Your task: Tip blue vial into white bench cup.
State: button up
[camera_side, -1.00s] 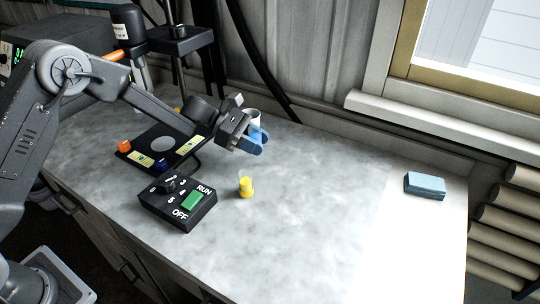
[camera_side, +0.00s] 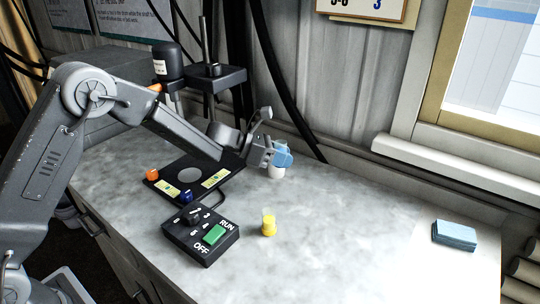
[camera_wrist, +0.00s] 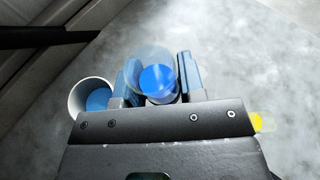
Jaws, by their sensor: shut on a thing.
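My gripper (camera_side: 282,155) has blue fingers and is at the back of the bench, just above the white bench cup (camera_side: 276,173). In the wrist view the gripper (camera_wrist: 158,78) is shut around a clear vial (camera_wrist: 152,60) with blue inside it. I look into the vial's mouth; its tilt is hard to judge. The white cup (camera_wrist: 75,98) is left of the fingers in the wrist view, and blue shows inside it. In the side view the fingers hide most of the vial and part of the cup.
A yellow vial (camera_side: 268,226) stands in front, near the black RUN/OFF switch box (camera_side: 200,237). A black plate (camera_side: 212,168) with an orange piece (camera_side: 152,174) and a dark blue piece (camera_side: 187,196) lies left. A blue block (camera_side: 454,235) lies right.

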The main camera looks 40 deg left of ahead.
aim_at(285, 144)
jog(key=shift+w+f+n, duration=0.15)
jog(key=shift+w+n, duration=0.05)
jog(key=shift+n, duration=0.2)
jog(key=w+a+r+n+h, duration=0.1)
jog(key=n+h, duration=0.1)
jog(key=n, duration=0.3)
jog(key=w+r+n+h, duration=0.1)
jog(key=n+h, duration=0.1)
jog(key=n, duration=0.3)
jog(key=w+a+r+n+g+h, duration=0.1)
jog(key=n+h, duration=0.2)
jog(key=n, duration=0.2)
jog(key=shift+a+r, duration=0.15)
jog(key=shift+a, duration=0.15)
jog(key=shift+s+d, duration=0.1)
dwell(1.6)
jog(key=shift+s+d+r, duration=0.25)
jog(key=shift+s+d, duration=0.6)
jog(key=shift+s, duration=0.05)
jog(key=shift+s+d+r, duration=0.25)
jog(key=shift+s+d, duration=0.55)
jog(key=shift+s, duration=0.05)
